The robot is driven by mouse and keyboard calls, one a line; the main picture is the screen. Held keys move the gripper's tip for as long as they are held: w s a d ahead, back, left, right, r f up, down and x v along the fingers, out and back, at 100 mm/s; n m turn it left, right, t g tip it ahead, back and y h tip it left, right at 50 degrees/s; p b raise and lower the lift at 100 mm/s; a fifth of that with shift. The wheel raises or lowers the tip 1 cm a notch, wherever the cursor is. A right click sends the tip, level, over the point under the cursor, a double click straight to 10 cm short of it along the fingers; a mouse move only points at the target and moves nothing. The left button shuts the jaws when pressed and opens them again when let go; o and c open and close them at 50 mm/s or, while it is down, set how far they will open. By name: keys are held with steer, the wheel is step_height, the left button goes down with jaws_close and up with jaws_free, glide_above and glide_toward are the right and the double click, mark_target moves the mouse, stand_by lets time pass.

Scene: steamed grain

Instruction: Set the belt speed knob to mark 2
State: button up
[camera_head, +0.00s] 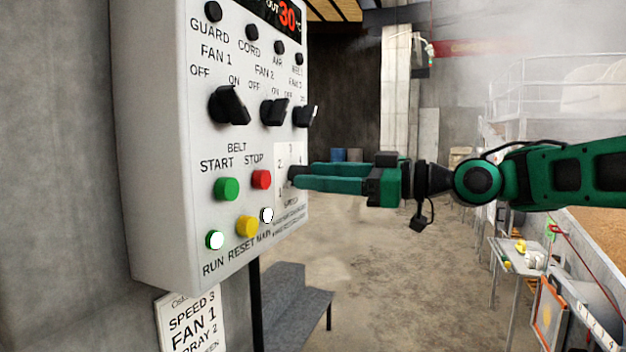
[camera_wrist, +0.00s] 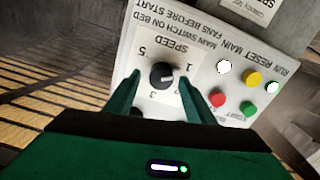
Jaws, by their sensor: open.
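The belt speed knob (camera_wrist: 162,76) is a round black dial on a white label marked SPEED, upside down in the wrist view, with 1, 3 and 5 readable around it. A pale pointer line on the knob appears to lie toward the 1 side; its exact mark is hard to tell. In the head view the knob (camera_head: 292,175) is a dark shape at the fingertips, partly hidden. My gripper (camera_wrist: 159,83) is open, with one green finger on each side of the knob. It also shows in the head view (camera_head: 301,176), reaching left to the panel. Finger contact is not visible.
The white control box (camera_head: 150,150) carries fan switches (camera_head: 230,105) above, a green start button (camera_head: 227,189), a red stop button (camera_head: 261,179) and a yellow reset button (camera_head: 247,226). A paper note (camera_head: 190,322) hangs below. The floor (camera_head: 400,290) beyond is partly open.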

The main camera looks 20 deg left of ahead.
steer(key=shift+a, duration=0.8)
steer(key=shift+c, duration=0.5)
steer(key=c, duration=0.9)
steer(key=shift+w, duration=0.15)
